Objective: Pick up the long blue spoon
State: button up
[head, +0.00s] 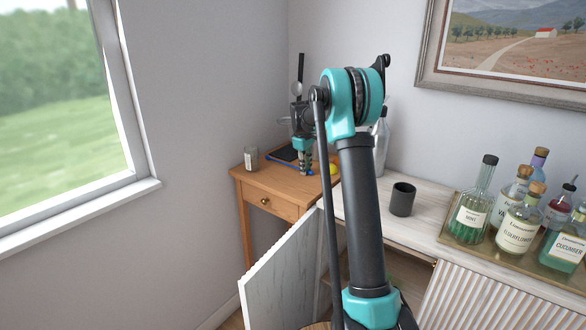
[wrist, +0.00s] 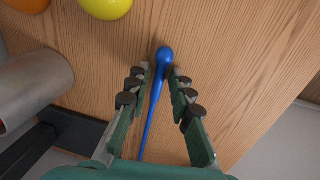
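The long blue spoon (wrist: 154,98) lies on the wooden top of a small table in the wrist view. Its rounded end points away and its thin shaft runs back towards my gripper's palm. My gripper (wrist: 161,72) is open, with one finger on each side of the spoon. Gaps show between the fingers and most of the shaft; I cannot tell how high the fingertips are above the wood. In the head view my gripper (head: 305,172) points down over the small table, and a thin blue strip shows beside it; I cannot tell whether that is the spoon.
A yellow round thing (wrist: 106,5), an orange one (wrist: 28,3) and a grey metal cylinder (wrist: 33,88) lie near the spoon. A glass jar (head: 251,158) stands at the small table's left. A dark cup (head: 402,199) and several bottles stand on the white cabinet at right.

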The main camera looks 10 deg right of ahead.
grip_shut()
dwell(0.3)
